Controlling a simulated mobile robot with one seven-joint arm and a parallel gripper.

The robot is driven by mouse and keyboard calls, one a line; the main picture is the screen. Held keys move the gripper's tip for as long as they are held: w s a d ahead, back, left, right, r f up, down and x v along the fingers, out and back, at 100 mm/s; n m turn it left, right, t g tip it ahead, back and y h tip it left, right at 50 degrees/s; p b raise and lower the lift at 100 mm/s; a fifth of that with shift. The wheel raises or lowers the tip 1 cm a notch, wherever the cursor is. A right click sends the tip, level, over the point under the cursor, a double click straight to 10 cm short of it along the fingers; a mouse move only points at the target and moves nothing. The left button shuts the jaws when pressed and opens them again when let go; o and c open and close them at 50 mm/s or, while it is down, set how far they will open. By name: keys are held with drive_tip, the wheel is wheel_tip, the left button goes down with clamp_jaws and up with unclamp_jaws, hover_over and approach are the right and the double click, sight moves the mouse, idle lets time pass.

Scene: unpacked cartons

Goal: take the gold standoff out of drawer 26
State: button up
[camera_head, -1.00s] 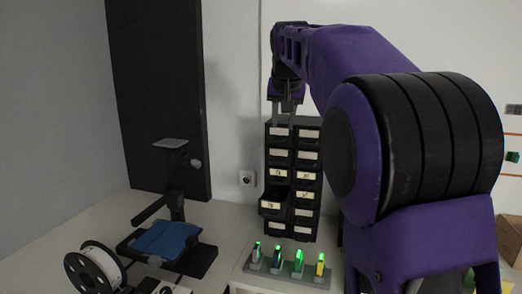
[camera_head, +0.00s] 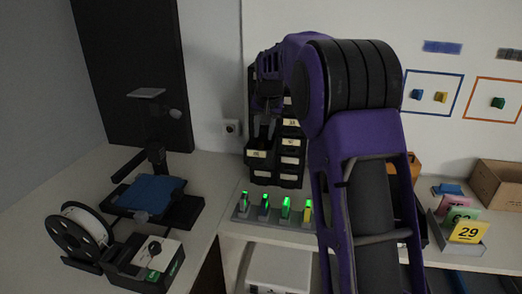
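The black drawer cabinet (camera_head: 291,160) stands against the back wall, partly behind my purple arm. One drawer (camera_head: 256,154) in its left column sticks out from the cabinet front; its label is too small to read surely. My gripper (camera_head: 265,137) points down just above this drawer, in front of the cabinet. Its fingers are small and dark, and I cannot tell how far apart they are. The gold standoff does not show; the inside of the drawer is hidden from this view.
A grey holder (camera_head: 272,230) with several green-lit items stands before the cabinet. A 3D printer with a blue bed (camera_head: 150,193) and a white spool (camera_head: 86,226) are on the left. A cardboard box (camera_head: 497,187) and numbered cards (camera_head: 467,231) are on the right.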

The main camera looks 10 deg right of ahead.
sight(262, 144)
drive_tip(key=x, duration=0.5)
drive_tip(key=shift+a+f, duration=0.15)
drive_tip(key=shift+f, duration=0.2)
clamp_jaws()
